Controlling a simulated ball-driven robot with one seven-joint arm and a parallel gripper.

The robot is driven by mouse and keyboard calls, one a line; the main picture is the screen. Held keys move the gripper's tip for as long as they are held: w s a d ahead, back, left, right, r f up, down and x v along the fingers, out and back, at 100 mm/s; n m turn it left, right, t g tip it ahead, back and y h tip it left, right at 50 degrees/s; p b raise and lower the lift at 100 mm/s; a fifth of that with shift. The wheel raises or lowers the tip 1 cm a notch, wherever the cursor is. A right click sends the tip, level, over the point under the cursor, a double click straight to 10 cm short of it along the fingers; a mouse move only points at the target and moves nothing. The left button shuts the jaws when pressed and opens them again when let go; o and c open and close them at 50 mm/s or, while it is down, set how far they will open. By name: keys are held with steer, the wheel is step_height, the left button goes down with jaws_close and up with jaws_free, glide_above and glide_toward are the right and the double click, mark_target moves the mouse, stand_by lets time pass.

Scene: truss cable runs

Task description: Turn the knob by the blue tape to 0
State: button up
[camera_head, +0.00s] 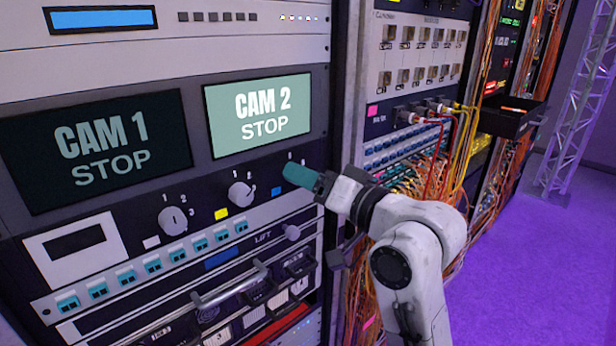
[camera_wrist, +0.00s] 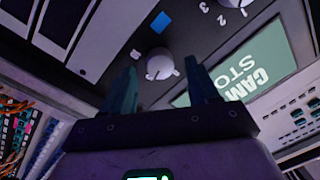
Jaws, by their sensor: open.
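The blue tape (camera_head: 276,192) is a small square on the dark panel below the CAM 2 screen. In the head view my gripper (camera_head: 301,176), with teal fingers, covers the knob near this tape. In the wrist view that white round knob (camera_wrist: 160,64) shows near the blue tape (camera_wrist: 161,21). My gripper (camera_wrist: 162,80) is open there, one finger on each side of the knob in the picture. I cannot tell whether the fingers touch it. The knob's pointer setting is too small and dark to read.
Two more knobs sit to the left, one (camera_head: 240,194) near yellow tape (camera_head: 221,213) and one (camera_head: 173,220) near white tape (camera_head: 151,242). The CAM 2 STOP screen (camera_head: 262,112) is lit. Loose cables (camera_head: 460,140) hang on the right rack. A metal handle (camera_head: 232,292) protrudes below.

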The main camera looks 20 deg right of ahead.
steer(key=shift+w+a, duration=0.15)
steer(key=shift+w, duration=0.15)
steer(key=shift+c, duration=0.3)
steer(key=c, duration=1)
steer(key=shift+n, duration=0.4)
steer(key=shift+s+a+r+n+h+b, duration=0.1)
steer(key=shift+n+h+b, duration=0.35)
steer(key=shift+n, duration=2.9)
steer(key=shift+a+n+h+b, duration=0.15)
steer(key=shift+n+b, duration=0.5)
steer(key=shift+n, duration=2.7)
